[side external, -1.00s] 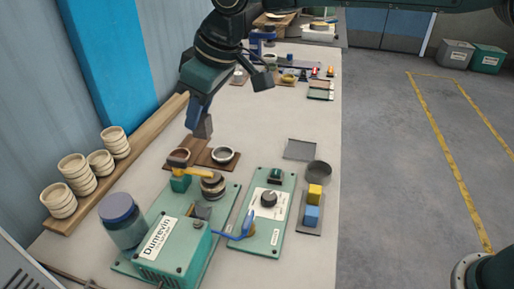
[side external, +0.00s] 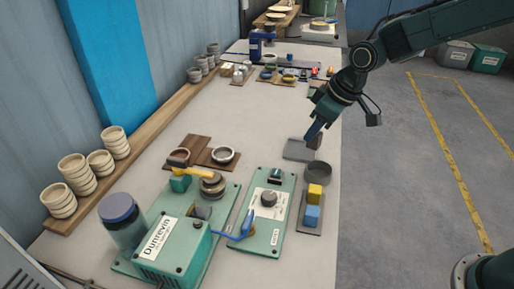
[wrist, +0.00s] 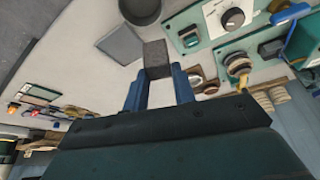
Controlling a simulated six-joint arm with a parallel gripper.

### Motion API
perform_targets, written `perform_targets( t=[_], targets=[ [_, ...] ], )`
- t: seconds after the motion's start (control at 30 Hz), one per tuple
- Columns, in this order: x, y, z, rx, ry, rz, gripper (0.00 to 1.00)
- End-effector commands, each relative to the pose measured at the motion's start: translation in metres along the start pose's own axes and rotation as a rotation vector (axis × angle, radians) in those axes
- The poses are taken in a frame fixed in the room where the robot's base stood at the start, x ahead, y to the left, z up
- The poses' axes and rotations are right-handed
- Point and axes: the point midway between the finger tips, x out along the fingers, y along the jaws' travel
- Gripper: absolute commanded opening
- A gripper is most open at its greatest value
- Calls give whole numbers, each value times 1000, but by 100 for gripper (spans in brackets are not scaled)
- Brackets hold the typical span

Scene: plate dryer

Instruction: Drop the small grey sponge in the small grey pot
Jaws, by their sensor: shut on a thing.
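My gripper (side external: 314,133) is shut on the small grey sponge (side external: 314,142), a dark grey block that sticks out beyond its blue fingertips. In the wrist view, the sponge (wrist: 156,54) shows at the ends of the two fingers (wrist: 159,80). The small grey pot (side external: 317,174), round and dark, stands on the table just nearer the side camera than the gripper. The pot (wrist: 140,9) also shows at the top edge of the wrist view, beyond the sponge and apart from it. The sponge is held above the flat grey tray (side external: 295,151) at its right end.
Yellow and blue blocks (side external: 313,204) stand on a grey strip in front of the pot. A green panel with a black knob (side external: 268,198) lies to the left. The table's right edge is close to the pot. Two brown boards with bowls (side external: 222,155) lie further left.

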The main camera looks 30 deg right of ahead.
Motion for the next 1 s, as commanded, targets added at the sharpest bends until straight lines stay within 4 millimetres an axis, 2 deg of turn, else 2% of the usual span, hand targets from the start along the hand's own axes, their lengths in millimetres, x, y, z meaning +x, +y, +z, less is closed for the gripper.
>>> perform_targets(
  t=[0.03, 0.2, 0.63, 1.0],
  targets=[
    [0, 5, 9, 11, -2, 3, 5],
    [1, 12, 22, 27, 1, 10, 5],
    [5, 13, 27, 30, 0, 10, 5],
    [26, 13, 36, 29, -3, 10, 5]
  ],
)
